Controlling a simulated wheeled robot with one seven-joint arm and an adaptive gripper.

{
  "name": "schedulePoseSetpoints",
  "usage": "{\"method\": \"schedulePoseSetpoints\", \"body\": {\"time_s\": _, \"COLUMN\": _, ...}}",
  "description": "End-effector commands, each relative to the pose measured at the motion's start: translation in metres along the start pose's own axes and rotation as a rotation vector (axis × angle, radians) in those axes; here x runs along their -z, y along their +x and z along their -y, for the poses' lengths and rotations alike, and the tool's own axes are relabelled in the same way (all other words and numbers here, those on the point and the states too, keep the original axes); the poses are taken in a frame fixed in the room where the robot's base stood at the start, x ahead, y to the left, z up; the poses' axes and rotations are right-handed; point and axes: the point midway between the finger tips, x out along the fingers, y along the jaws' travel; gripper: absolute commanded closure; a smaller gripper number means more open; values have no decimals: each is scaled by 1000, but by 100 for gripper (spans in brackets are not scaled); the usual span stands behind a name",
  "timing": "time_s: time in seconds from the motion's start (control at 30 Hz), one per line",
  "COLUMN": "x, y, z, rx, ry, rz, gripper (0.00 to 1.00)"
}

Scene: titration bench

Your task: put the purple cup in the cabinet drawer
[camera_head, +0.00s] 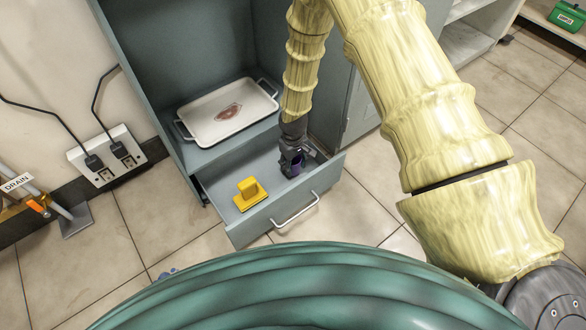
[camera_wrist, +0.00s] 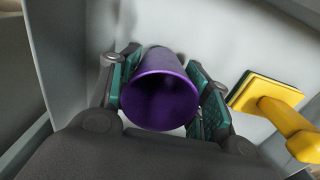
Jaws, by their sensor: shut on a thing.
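The purple cup (camera_wrist: 160,95) is between the two pads of my gripper (camera_wrist: 165,105) in the wrist view, with its open mouth facing the camera. My gripper is shut on it. In the head view my gripper (camera_head: 291,163) is at the right part of the open cabinet drawer (camera_head: 238,225) and mostly hides the cup (camera_head: 296,168). The drawer is pulled out below the cabinet's shelf. I cannot tell whether the cup touches the drawer floor.
A yellow handled block (camera_head: 249,193) lies in the drawer, left of my gripper; it also shows in the wrist view (camera_wrist: 278,108). A white tray (camera_head: 228,113) with a reddish mark sits on the shelf above. The drawer's silver handle (camera_head: 295,211) faces front.

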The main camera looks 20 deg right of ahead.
Motion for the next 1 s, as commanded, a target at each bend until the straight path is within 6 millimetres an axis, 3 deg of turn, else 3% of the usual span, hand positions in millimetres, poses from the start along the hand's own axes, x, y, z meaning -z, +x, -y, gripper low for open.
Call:
{"method": "schedulePoseSetpoints", "body": {"time_s": 0.03, "x": 0, "y": 11, "z": 0, "rx": 0, "ry": 0, "rz": 1, "gripper": 69}}
{"method": "schedulePoseSetpoints", "body": {"time_s": 0.1, "x": 0, "y": 15, "z": 0, "rx": 0, "ry": 0, "rz": 0, "gripper": 69}}
{"method": "schedulePoseSetpoints", "body": {"time_s": 0.5, "x": 0, "y": 17, "z": 0, "rx": 0, "ry": 0, "rz": 0, "gripper": 69}}
{"method": "schedulePoseSetpoints", "body": {"time_s": 0.53, "x": 0, "y": 17, "z": 0, "rx": 0, "ry": 0, "rz": 0, "gripper": 51}}
{"method": "schedulePoseSetpoints", "body": {"time_s": 0.63, "x": 0, "y": 17, "z": 0, "rx": 0, "ry": 0, "rz": 0, "gripper": 33}}
{"method": "schedulePoseSetpoints", "body": {"time_s": 1.0, "x": 0, "y": 16, "z": 0, "rx": 0, "ry": 0, "rz": 0, "gripper": 31}}
